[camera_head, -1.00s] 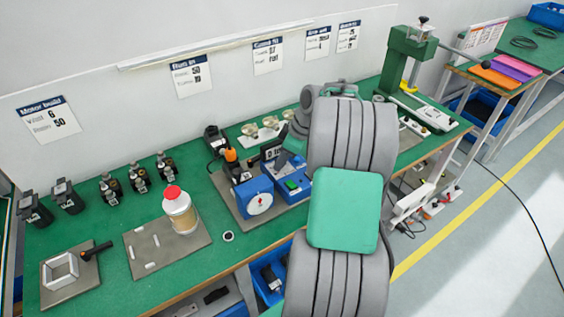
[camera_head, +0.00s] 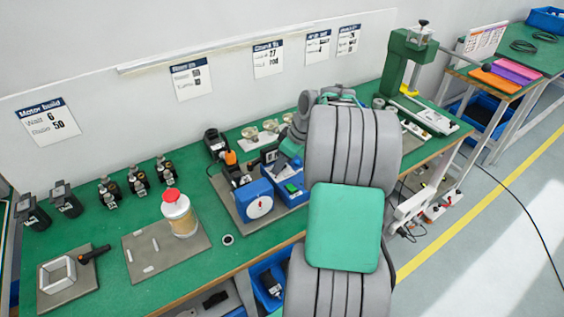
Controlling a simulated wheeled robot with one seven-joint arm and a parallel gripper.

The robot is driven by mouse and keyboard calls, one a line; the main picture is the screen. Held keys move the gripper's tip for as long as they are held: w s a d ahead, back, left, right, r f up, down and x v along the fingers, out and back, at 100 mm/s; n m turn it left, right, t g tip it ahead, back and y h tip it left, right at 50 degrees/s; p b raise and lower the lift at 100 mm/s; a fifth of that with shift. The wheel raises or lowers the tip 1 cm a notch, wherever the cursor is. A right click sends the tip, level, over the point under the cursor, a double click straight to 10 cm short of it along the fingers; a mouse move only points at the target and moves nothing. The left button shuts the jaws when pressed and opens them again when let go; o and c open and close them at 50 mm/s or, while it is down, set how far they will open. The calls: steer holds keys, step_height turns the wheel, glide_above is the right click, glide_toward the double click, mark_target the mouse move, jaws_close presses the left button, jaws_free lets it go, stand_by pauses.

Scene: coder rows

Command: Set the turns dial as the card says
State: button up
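A blue box (camera_head: 247,198) with a round white dial face (camera_head: 259,207) stands on a grey plate at the middle of the bench. The dial has a small red pointer; its exact setting is too small to read. Next to it on the right is a blue unit with a green button (camera_head: 291,188). Several cards hang on the wall, among them the motor build card (camera_head: 49,120), a second card (camera_head: 191,78) and a third card (camera_head: 268,59). My gripper (camera_head: 279,163) is behind the blue boxes, partly hidden by my arm, and its fingers cannot be made out clearly.
A jar with a red lid (camera_head: 178,212) stands on a grey plate to the left. Dark motor parts (camera_head: 67,199) stand along the back left. A green press (camera_head: 404,60) is at the back right. The bench's front edge runs below the dial box.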

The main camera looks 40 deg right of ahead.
steer(key=v, duration=0.7)
steer(key=shift+s+r, duration=0.15)
steer(key=shift+r, duration=0.2)
steer(key=shift+d, duration=0.1)
